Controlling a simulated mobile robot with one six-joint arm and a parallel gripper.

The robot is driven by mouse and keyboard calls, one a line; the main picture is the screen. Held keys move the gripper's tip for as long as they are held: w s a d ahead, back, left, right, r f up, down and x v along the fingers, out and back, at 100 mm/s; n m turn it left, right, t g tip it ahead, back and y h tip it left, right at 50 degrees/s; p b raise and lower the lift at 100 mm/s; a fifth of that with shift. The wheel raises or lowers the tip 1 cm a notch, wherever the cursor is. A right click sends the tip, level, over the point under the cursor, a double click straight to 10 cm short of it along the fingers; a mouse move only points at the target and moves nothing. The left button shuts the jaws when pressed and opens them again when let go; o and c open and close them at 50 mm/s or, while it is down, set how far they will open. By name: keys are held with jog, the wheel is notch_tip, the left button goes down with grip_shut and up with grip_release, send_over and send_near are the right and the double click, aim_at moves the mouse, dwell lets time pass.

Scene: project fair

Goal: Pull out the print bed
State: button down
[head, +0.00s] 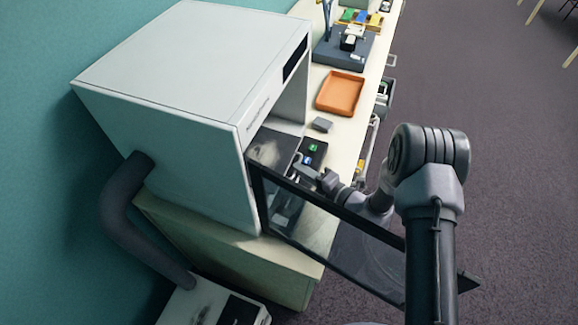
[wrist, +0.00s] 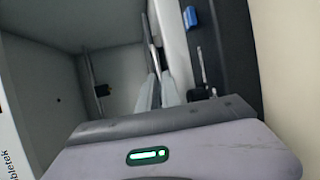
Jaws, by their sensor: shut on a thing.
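The print bed (head: 272,148) is a grey, glossy plate at the open front of the white printer enclosure (head: 170,120). My gripper (head: 301,163) is at the bed's front edge and shut on it. In the wrist view, the two pale fingers of my gripper (wrist: 158,88) are close together, reaching into the enclosure opening; the exact grip point is hard to see. The dark glass door (head: 330,235) of the enclosure stands open below my arm.
A dark box with green and blue parts (head: 312,153) lies on the bench close to my gripper. A grey hose (head: 125,215) runs down beside the enclosure. Open floor lies to the right.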

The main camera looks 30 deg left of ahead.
jog(key=w+d, duration=0.1)
jog(key=d, duration=1.2)
jog(key=shift+w+d+b, duration=0.25)
jog(key=shift+d+b, duration=0.05)
jog(key=c, duration=1.8)
grip_release()
jog(key=p+v, duration=0.1)
jog(key=v, duration=1.6)
jog(key=shift+d+r, duration=0.15)
jog(key=shift+d, duration=0.05)
